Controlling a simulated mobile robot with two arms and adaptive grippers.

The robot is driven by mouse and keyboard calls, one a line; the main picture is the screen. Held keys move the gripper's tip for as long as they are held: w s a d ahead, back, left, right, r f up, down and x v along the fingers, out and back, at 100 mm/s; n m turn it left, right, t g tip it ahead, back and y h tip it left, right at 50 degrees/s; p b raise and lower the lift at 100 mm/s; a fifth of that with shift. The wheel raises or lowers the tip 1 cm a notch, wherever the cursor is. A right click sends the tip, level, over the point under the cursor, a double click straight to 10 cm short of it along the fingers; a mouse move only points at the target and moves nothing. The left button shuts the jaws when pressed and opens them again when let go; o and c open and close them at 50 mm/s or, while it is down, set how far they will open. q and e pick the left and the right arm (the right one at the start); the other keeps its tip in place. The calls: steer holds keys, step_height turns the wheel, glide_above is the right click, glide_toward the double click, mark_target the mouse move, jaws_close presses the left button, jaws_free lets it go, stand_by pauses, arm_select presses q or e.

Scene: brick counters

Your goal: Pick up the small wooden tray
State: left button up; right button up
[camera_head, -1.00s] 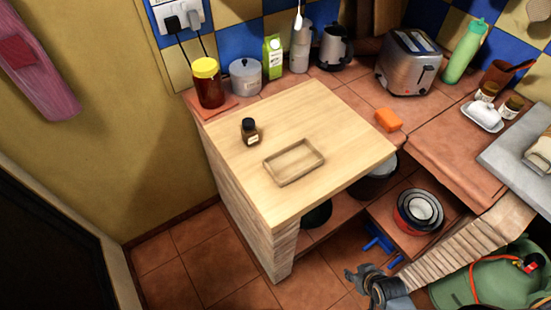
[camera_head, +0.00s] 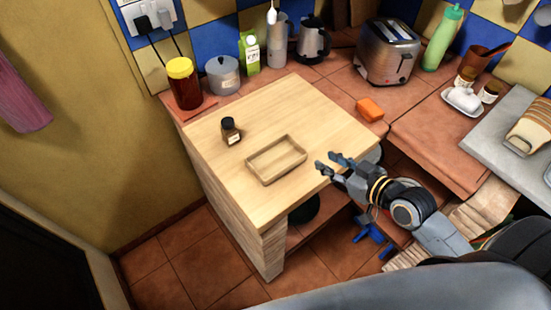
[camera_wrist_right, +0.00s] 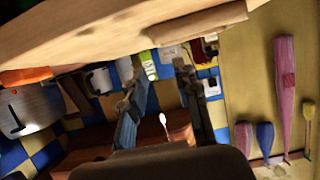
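The small wooden tray (camera_head: 262,177) is a shallow, empty rectangle lying flat on the light wooden counter top (camera_head: 218,191). In the wrist view, which looks upside down, a pale wooden shape (camera_wrist_right: 198,23) at the top looks like the tray seen from the side. My right gripper (camera_head: 331,165) is at the right edge of the counter top, to the right of the tray and apart from it. Its fingers are spread with nothing between them, as the wrist view also shows (camera_wrist_right: 158,76). My left gripper is not in view.
A small dark bottle (camera_head: 231,131) stands behind the tray to the left. A yellow-lidded jar (camera_head: 184,84), a grey pot (camera_head: 222,76) and a toaster (camera_head: 389,53) stand along the back. An orange sponge (camera_head: 370,110) lies right of the wooden top. The top around the tray is clear.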

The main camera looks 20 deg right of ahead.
mark_target(297, 143)
steer(key=shift+w, duration=0.5)
steer(key=p+x, duration=0.1)
steer(key=x, duration=0.6)
steer(key=shift+w+a+f, duration=0.15)
steer(key=shift+w, duration=0.1)
steer(key=p+x, duration=0.1)
steer(key=x, duration=0.4)
steer(key=shift+w, duration=0.25)
jaws_close()
